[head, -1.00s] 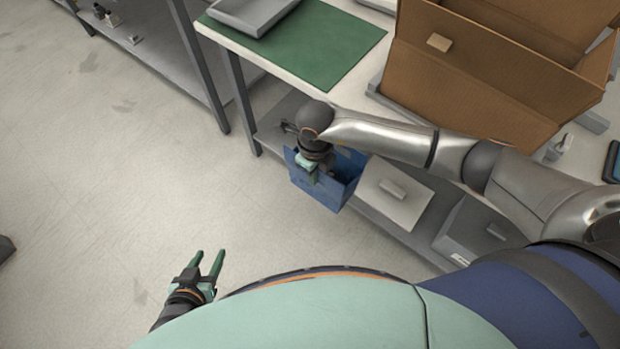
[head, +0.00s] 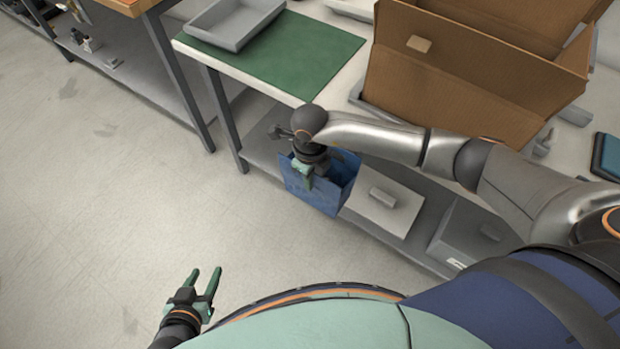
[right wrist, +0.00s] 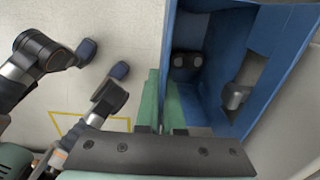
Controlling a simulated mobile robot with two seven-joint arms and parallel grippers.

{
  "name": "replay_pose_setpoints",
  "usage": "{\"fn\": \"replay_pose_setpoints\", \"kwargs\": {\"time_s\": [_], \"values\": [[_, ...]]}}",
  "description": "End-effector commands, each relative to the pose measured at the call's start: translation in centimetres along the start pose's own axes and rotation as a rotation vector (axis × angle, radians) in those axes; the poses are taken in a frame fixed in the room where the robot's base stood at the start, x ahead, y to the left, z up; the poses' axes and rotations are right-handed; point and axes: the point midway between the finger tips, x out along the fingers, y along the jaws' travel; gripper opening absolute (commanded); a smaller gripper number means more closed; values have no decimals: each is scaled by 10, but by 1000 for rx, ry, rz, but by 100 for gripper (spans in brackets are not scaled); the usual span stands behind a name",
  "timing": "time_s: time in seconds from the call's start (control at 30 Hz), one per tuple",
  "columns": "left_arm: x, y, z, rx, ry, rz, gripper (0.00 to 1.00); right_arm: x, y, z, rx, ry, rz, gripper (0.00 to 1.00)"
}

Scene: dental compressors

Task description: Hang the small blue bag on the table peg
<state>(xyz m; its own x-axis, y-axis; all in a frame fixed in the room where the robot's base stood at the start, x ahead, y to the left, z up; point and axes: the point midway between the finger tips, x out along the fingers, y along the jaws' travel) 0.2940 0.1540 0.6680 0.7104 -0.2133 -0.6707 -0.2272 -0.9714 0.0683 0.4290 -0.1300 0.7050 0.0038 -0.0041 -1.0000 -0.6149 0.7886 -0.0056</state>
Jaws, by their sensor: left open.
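The small blue bag (head: 318,194) is an open-topped blue box shape at the front of the table's lower shelf. I cannot tell whether it rests on the shelf or hangs clear of it. My right gripper (head: 303,177) is at its upper left side. In the right wrist view, the green fingers (right wrist: 165,108) close on a side wall of the bag (right wrist: 278,65), and dark items show inside. My left gripper (head: 204,282) is open and empty above the floor at lower left. I cannot make out the table peg.
The table (head: 208,57) bears a green mat (head: 300,52), a grey tray (head: 232,22) and a big open cardboard box (head: 460,75). On the lower shelf, a white box (head: 383,212) and a grey box (head: 470,235) stand right of the bag. The floor at left is clear.

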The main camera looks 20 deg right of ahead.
Motion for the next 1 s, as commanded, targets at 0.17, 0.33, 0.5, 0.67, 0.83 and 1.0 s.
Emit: {"fn": "replay_pose_setpoints", "kwargs": {"time_s": [0.17, 0.33, 0.5, 0.67, 0.83, 1.0], "values": [[0, -1, -1, 1, 2, -1, 50, 0, 0, 0, 0, 0, -1, 0], [0, -2, -1, 1, 3, -2, 50, 0, 0, 0, 0, 0, -1, 0], [0, -2, 0, 1, 2, -4, 50, 0, 0, 0, 0, 0, -1, 9], [0, -2, 0, 1, 2, -4, 50, 0, 0, 0, 0, 0, -1, 27], [0, -3, 1, 1, 1, -5, 50, 0, 0, 0, 0, 0, 0, 40], [0, -2, 3, 0, -4, -5, 50, 0, 0, 0, 0, 1, 0, 40]]}}
